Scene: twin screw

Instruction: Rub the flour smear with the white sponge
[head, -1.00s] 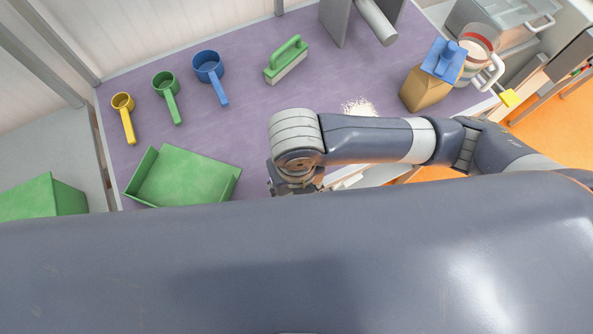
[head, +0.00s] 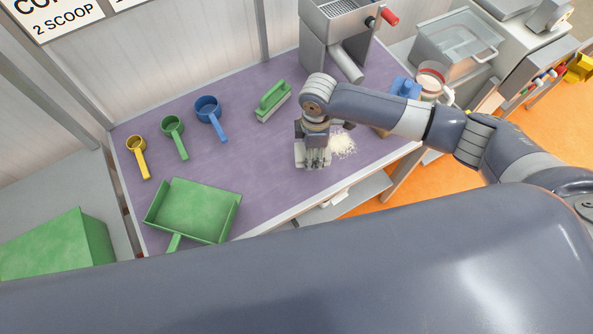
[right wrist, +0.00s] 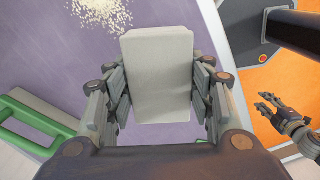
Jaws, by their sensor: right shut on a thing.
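The white sponge (right wrist: 158,75) is a pale grey-white block held between the fingers of my right gripper (right wrist: 160,88), which is shut on it. In the head view my right gripper (head: 314,157) points down at the table, just left of the flour smear (head: 343,145), with the sponge partly hidden by the fingers. The smear also shows at the top left of the right wrist view (right wrist: 100,12), apart from the sponge. I cannot tell whether the sponge touches the table. My left gripper (right wrist: 264,104) shows small in the right wrist view, open and empty.
A green brush (head: 272,101) lies behind the gripper. Blue (head: 208,107), green (head: 173,125) and yellow (head: 137,145) scoops and a green dustpan (head: 195,210) are at left on the purple table (head: 255,160). A grey machine (head: 330,40) stands behind; a blue-topped item (head: 405,87) is partly hidden.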

